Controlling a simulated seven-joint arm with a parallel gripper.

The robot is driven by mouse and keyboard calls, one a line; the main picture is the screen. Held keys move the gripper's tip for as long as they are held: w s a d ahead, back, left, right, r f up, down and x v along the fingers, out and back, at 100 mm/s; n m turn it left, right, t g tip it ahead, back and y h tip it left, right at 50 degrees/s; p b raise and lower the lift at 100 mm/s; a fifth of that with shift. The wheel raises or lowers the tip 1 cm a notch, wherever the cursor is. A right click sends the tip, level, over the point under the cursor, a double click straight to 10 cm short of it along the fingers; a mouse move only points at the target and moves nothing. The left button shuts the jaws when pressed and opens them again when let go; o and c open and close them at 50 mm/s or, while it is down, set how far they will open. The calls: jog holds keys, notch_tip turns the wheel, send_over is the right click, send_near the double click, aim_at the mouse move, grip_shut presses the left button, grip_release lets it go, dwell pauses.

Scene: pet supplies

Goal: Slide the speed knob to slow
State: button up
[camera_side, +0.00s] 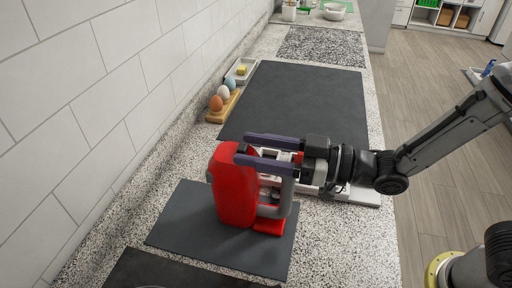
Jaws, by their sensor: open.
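A red appliance (234,190) with a grey arm-like part (287,190) at its right stands upright on a dark mat near the front of the counter. My gripper (243,148) reaches in from the right, level with the appliance's top. Its two long purple-grey fingers are apart, with one finger in front and one behind. The near finger overlaps the appliance's upper edge in the picture; I cannot tell whether it touches. I cannot make out the speed knob or its setting; the fingers cover part of the appliance's top.
A dark mat (180,228) lies under the appliance, and a larger dark mat (310,95) lies behind. A white board (362,197) is beneath my wrist. A wooden holder with eggs (223,108) and a small tray (252,66) stand by the tiled wall.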

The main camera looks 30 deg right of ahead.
jog(key=v, duration=1.4)
jog(key=w+d+r+m+t+h, duration=0.1)
jog(key=w+d+r+t+h, duration=0.2)
jog(key=r, duration=0.4)
jog(key=w+d+r+m+h, duration=0.1)
jog(key=d+m+h, duration=0.4)
jog(key=d+h, duration=0.5)
jog(key=s+d+f+m+g, duration=0.1)
jog(key=s+d+f+g, duration=0.1)
jog(key=s+f+g, duration=0.2)
jog(key=s+d+f+m+g, duration=0.2)
jog(key=s+f+g, duration=0.3)
jog(key=s, duration=0.5)
jog(key=shift+s+d+g, duration=0.25)
jog(key=shift+d+g, duration=0.35)
jog(key=shift+d, duration=0.1)
